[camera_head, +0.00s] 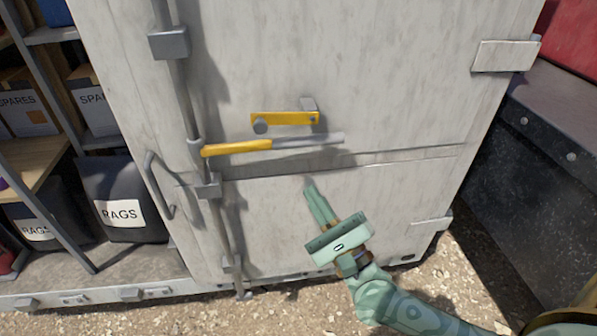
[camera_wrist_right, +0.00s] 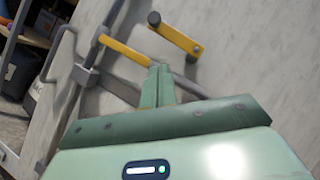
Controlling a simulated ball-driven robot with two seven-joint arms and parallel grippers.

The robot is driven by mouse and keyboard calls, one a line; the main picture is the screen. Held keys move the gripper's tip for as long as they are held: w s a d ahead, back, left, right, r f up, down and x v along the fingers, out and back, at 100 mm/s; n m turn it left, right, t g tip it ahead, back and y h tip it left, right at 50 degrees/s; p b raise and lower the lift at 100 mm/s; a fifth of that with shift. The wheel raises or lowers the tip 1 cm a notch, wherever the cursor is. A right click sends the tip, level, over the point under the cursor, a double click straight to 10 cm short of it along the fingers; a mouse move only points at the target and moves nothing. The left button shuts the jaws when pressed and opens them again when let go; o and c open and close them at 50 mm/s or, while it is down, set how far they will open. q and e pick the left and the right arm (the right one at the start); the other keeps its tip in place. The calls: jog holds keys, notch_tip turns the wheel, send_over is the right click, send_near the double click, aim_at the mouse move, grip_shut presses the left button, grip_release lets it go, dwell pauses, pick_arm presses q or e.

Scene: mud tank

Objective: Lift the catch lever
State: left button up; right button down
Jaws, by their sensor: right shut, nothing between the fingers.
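A short yellow lever (camera_head: 285,119) with a grey round pivot at its left end lies about level on the pale metal door. It also shows in the right wrist view (camera_wrist_right: 177,35). Just below it is a longer bar handle (camera_head: 235,147) with a yellow grip and a grey end, attached to the vertical rod at left; its yellow grip shows in the right wrist view (camera_wrist_right: 125,50). I cannot tell which one is the catch lever. My right gripper (camera_head: 309,187) is shut and empty, its fingertips below the grey bar end. It also shows in the right wrist view (camera_wrist_right: 158,67). My left gripper is out of view.
The door (camera_head: 390,105) has a vertical rod with brackets and a grey loop handle (camera_head: 158,187) at left. Shelves with boxes and a dark rags bag (camera_head: 122,210) stand left. A dark metal case (camera_head: 545,160) stands right. Gravel ground is in front.

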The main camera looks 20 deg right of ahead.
jog(key=p, duration=0.1)
send_near(286, 123)
jog(key=w+a, duration=0.3)
jog(key=a+r+p, duration=0.1)
jog(key=w+a+r+p, duration=0.1)
jog(key=shift+w+r, duration=0.35)
jog(key=shift+r, duration=0.05)
notch_tip(286, 123, up, 3)
jog(key=m+h+b, duration=0.1)
jog(key=m+h, duration=0.1)
jog(key=m, duration=0.1)
jog(key=m+t+h, duration=0.1)
jog(key=m+h, duration=0.1)
jog(key=m, duration=0.2)
jog(key=shift+a+t+h+b, duration=0.1)
jog(key=shift+t+h+b, duration=0.2)
jog(key=shift+h+b, duration=0.1)
